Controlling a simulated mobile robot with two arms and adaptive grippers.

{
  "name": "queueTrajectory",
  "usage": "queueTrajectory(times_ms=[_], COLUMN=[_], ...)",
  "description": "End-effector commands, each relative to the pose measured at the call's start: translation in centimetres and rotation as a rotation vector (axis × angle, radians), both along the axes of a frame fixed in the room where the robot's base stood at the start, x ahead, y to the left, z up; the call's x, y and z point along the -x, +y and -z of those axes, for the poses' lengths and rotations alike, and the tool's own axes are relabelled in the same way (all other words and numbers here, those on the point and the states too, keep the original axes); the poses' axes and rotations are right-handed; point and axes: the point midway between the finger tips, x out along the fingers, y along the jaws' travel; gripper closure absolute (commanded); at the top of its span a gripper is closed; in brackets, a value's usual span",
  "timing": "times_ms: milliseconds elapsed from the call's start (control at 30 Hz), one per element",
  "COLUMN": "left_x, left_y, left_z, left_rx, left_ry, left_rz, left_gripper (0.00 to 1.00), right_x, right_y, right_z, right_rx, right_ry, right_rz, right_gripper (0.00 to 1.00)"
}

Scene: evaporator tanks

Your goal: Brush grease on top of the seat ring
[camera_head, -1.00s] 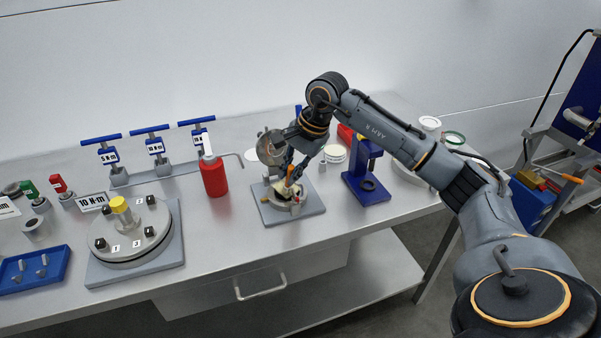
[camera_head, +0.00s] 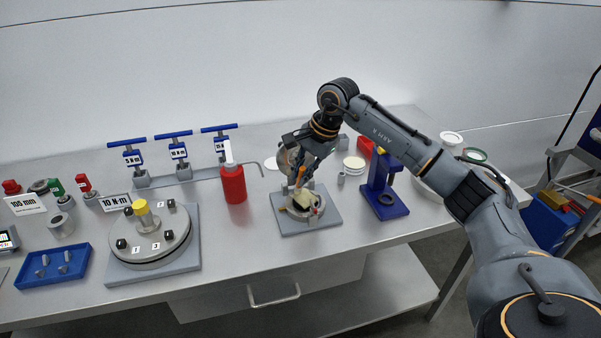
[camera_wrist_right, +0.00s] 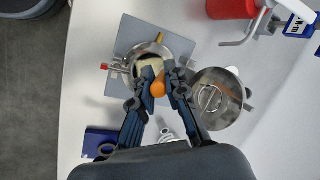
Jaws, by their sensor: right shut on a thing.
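My right gripper (camera_head: 305,172) is over an open metal housing (camera_head: 305,215) on a grey square plate (camera_head: 331,222). It is shut on a brush with an orange handle (camera_wrist_right: 158,88), which points down into the housing. In the right wrist view the gripper (camera_wrist_right: 161,85) hides part of the housing, and pale bristles or a pale surface show just past its fingers. The seat ring cannot be made out clearly inside the housing. The round metal lid (camera_wrist_right: 218,98) stands swung open beside the housing. My left gripper is not in view.
A red bottle (camera_head: 233,184) stands left of the plate, and a blue press-like stand (camera_head: 384,193) to the right. Three blue T-handled wrenches stand at the back left. A round flanged cover (camera_head: 150,238) and blue tray (camera_head: 54,267) lie further left.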

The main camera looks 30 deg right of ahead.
Motion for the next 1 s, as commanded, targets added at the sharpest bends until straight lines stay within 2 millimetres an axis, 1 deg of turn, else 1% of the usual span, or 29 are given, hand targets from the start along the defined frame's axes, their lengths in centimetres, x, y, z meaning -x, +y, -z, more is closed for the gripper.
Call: queueTrajectory(times_ms=[33,200,467,800,1000], left_x=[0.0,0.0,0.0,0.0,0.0], left_y=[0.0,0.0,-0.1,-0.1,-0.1], left_z=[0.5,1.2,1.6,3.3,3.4], left_rx=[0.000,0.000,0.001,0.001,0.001], left_ry=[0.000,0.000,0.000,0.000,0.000], left_rz=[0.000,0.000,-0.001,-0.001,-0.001], left_gripper=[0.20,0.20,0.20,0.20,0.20], right_x=[0.5,2.0,2.9,5.7,6.3], right_y=[-0.2,-0.3,-0.3,-0.6,-0.5], right_z=[0.4,0.7,0.8,1.4,1.5], right_rx=[0.003,0.002,0.001,0.002,0.000], right_ry=[0.001,0.002,0.004,0.007,0.016], right_rz=[0.000,0.000,-0.001,-0.001,-0.005], right_gripper=[1.00,1.00,1.00,1.00,1.00])
